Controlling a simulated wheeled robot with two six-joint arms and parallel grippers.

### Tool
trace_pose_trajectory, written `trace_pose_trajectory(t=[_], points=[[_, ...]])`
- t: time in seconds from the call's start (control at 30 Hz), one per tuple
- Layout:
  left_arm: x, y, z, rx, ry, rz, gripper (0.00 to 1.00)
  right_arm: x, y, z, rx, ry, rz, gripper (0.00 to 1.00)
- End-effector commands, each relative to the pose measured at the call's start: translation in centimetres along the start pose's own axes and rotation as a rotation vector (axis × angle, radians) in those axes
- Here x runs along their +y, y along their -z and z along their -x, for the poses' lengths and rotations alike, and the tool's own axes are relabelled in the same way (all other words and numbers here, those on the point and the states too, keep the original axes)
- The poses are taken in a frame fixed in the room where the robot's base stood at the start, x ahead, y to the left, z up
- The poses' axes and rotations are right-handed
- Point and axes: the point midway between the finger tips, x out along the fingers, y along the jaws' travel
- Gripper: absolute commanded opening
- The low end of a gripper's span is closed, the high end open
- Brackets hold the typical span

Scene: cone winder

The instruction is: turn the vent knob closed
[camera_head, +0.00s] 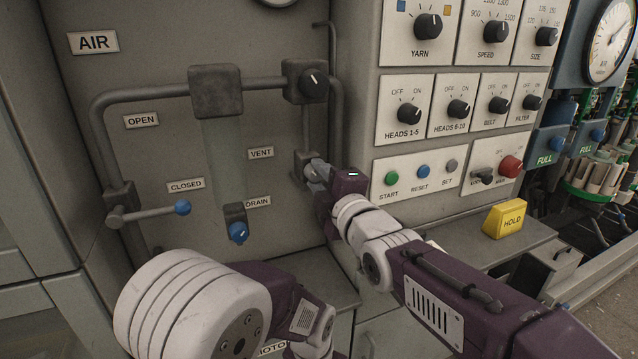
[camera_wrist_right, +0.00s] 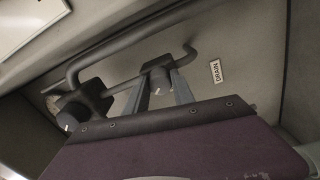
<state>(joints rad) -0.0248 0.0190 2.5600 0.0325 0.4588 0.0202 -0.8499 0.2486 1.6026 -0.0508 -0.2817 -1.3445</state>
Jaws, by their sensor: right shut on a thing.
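The vent knob is on a small dark block (camera_head: 302,160) on the grey panel, right of the VENT label (camera_head: 261,153). My right gripper (camera_head: 315,174) reaches it from the right and covers most of the knob in the head view. In the right wrist view the grey vent knob (camera_wrist_right: 160,86) sits between the two fingers, and the right gripper (camera_wrist_right: 162,90) is shut on it. The knob's pointer cannot be made out. My left arm shows at the bottom of the head view, but its gripper is not visible.
A pipe (camera_head: 150,92) runs around the vent, with another knob (camera_head: 313,84) above it. A blue-tipped lever (camera_head: 183,207) and a blue drain knob (camera_head: 238,232) stick out at the left. The control panel (camera_head: 420,150) stands close on the right, above a yellow HOLD block (camera_head: 506,220).

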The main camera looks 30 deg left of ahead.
Motion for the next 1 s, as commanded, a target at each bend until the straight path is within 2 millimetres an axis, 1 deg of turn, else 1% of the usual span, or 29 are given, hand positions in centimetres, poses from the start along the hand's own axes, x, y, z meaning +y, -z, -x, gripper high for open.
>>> trace_pose_trajectory(t=[0.03, 0.3, 0.8, 0.83, 0.87, 0.9, 1.0], points=[[-0.01, -0.03, -0.30, 0.000, 0.000, 0.000, 0.36, -0.24, -0.02, 0.00, 0.000, 0.002, 0.020, 0.00], [-0.01, -0.07, -0.65, 0.000, 0.000, 0.000, 0.36, -0.15, 0.00, 0.00, 0.000, 0.003, 0.093, 0.00], [-0.01, -0.07, -0.68, 0.000, 0.000, 0.000, 0.36, -0.12, 0.02, -0.01, 0.000, 0.004, 0.108, 0.00], [-0.01, -0.07, -0.68, 0.000, 0.000, 0.000, 0.36, -0.12, 0.02, 0.00, 0.000, 0.004, 0.108, 0.38], [-0.01, -0.07, -0.68, 0.000, 0.000, 0.000, 0.36, -0.13, 0.02, -0.01, 0.000, 0.004, 0.108, 0.46], [-0.01, -0.07, -0.68, 0.000, 0.000, 0.000, 0.36, -0.11, 0.02, -0.01, 0.000, 0.003, 0.108, 0.52], [-0.01, -0.07, -0.68, 0.000, 0.000, 0.000, 0.36, -0.08, 0.01, 0.00, 0.000, 0.003, 0.107, 0.52]])
